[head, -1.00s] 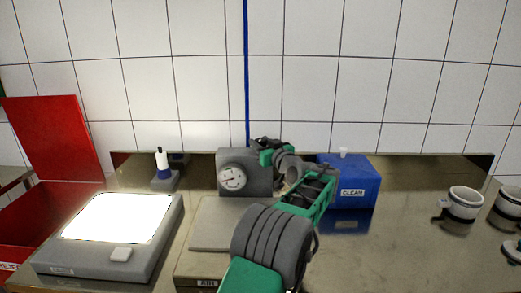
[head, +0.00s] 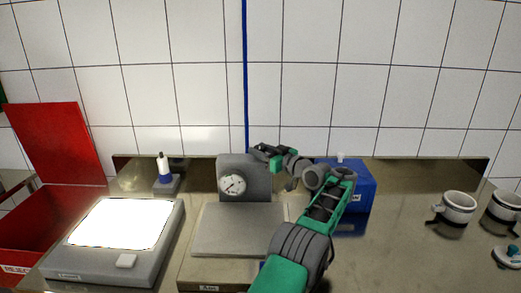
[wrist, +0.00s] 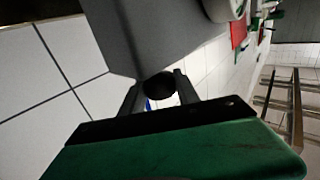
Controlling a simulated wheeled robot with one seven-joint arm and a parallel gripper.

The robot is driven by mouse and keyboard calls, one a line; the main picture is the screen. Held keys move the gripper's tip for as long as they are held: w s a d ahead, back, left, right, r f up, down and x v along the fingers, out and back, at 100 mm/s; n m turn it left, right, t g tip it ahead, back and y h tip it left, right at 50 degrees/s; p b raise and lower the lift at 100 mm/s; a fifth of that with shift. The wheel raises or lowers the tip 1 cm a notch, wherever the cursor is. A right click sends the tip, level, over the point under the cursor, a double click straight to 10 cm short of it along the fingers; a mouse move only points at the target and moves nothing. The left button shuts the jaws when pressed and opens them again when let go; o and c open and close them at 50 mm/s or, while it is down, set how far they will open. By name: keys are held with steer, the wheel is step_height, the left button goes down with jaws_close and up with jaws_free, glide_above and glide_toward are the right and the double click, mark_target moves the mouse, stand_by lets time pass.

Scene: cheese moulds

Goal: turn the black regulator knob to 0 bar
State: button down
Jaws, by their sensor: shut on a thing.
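The grey regulator box (head: 258,186) stands at the back of the bench with a round white pressure gauge (head: 232,184) on its front. The gauge's dark needle appears to point to the lower left; its numbers are too small to read. In the wrist view the black knob (wrist: 158,86) sits between the two fingers of my gripper (wrist: 159,91), beside the grey box. My gripper is shut on the knob. In the head view my gripper (head: 262,152) is at the top right of the box, and it hides the knob there.
A grey plate (head: 240,232) lies in front of the box. A lit panel (head: 120,222) and an open red bin (head: 50,150) are at the left. A blue box (head: 362,190) stands behind my arm. White cups (head: 456,207) stand at the right, with clear bench between.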

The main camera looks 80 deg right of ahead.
steer(key=shift+w, duration=0.1)
steer(key=c, duration=1.1)
jaws_free()
steer(key=shift+w, duration=0.1)
steer(key=shift+o, duration=1)
steer(key=b+v, duration=0.5)
steer(key=v, duration=0.3)
